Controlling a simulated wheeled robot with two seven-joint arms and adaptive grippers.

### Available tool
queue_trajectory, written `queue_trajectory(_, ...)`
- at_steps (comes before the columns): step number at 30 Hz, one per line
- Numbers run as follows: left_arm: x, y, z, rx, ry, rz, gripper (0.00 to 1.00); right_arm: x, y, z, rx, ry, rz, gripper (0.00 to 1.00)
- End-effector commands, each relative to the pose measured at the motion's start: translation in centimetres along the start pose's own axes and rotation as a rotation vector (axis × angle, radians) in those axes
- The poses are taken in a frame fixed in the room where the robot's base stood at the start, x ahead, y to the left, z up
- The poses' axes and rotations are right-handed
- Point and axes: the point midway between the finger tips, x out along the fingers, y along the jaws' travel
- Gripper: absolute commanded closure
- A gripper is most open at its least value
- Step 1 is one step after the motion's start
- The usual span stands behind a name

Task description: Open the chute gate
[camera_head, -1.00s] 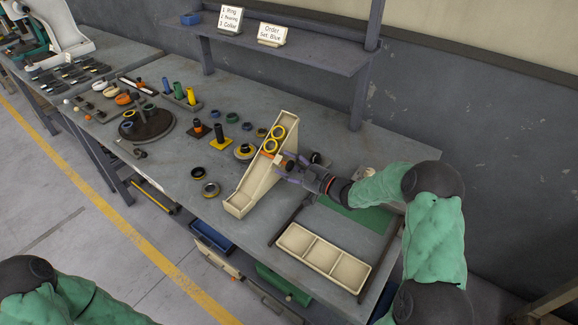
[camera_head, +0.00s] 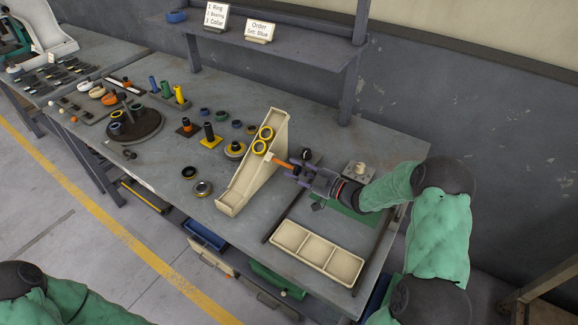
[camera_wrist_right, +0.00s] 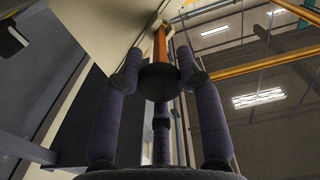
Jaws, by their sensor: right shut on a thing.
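The chute (camera_head: 235,190) is a cream sloping channel in the middle of the bench. Two yellow rings (camera_head: 262,140) sit in its upper part. The gate is an orange bar (camera_head: 282,163) that sticks out of the chute's right side. My right gripper (camera_head: 296,170) is shut on the bar's dark outer end, right of the chute. The wrist view shows purple fingers (camera_wrist_right: 160,66) around a black knob (camera_wrist_right: 158,82), with the orange bar (camera_wrist_right: 160,45) running beyond it to the cream chute wall. The bar's inner end is hidden. My left gripper is out of view.
A cream three-compartment tray (camera_head: 318,252) lies at the front right, empty. A dark round turntable (camera_head: 135,127), loose rings and posts stand left of the chute. A shelf (camera_head: 270,48) with signs runs above the back.

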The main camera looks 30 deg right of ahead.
Motion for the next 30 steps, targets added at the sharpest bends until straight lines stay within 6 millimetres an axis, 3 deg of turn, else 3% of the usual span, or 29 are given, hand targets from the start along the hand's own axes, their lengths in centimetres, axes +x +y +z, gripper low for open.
queue_trajectory(6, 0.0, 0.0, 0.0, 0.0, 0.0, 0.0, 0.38, -0.1, 0.0, 0.1, 0.0, -0.003, 0.0, 1.0)
queue_trajectory(7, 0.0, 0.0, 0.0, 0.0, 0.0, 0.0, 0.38, -0.1, 0.0, 0.1, 0.0, -0.003, 0.0, 0.57)
queue_trajectory(9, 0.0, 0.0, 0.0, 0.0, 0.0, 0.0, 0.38, -0.1, 0.0, 0.1, 0.001, -0.003, 0.0, 0.39)
queue_trajectory(22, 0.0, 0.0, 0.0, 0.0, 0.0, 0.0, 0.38, -0.6, 0.1, 0.1, 0.0, -0.003, 0.002, 0.39)
queue_trajectory(30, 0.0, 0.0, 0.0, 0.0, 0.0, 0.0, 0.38, -5.1, 0.1, 0.1, 0.0, -0.005, 0.005, 0.39)
